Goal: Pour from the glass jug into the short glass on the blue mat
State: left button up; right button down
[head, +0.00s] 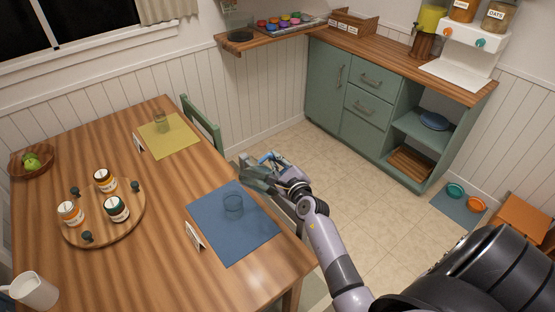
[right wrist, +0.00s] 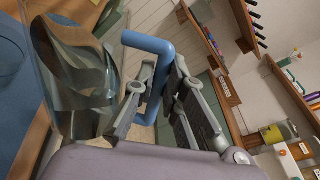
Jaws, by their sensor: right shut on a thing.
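The short glass (head: 233,204) stands upright on the blue mat (head: 235,240), near its middle. My right gripper (head: 280,172) is beyond and to the right of this glass, near the table's right edge. In the right wrist view, my right gripper (right wrist: 157,88) is shut on the blue handle of the clear glass jug (right wrist: 78,72). The jug's glass body is on the left there, with the blue mat (right wrist: 9,60) behind it. In the head view the jug is small and partly hidden by the gripper; its exact tilt is hard to tell. My left gripper is not in view.
A yellow mat (head: 178,145) bears another glass (head: 160,121). Small cards stand beside both mats. A round wooden board (head: 102,232) holds several jars. A white pitcher (head: 36,291) stands at the near left and a fruit bowl (head: 32,166) farther back. A green chair (head: 202,124) is behind the table.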

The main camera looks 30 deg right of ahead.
jog(key=shift+w+a+r+n+p, duration=0.25)
jog(key=shift+a+r+n+p, duration=0.5)
jog(key=shift+p, duration=0.75)
jog(key=shift+d+f, duration=0.15)
jog(key=shift+f, duration=0.05)
jog(key=shift+f+n, duration=0.1)
jog(key=shift+n, duration=0.15)
jog(key=shift+w+a+n+g+h+p, duration=0.15)
jog(key=shift+a+n+g+h+p, duration=0.25)
jog(key=shift+p, duration=0.9)
dwell(4.8)
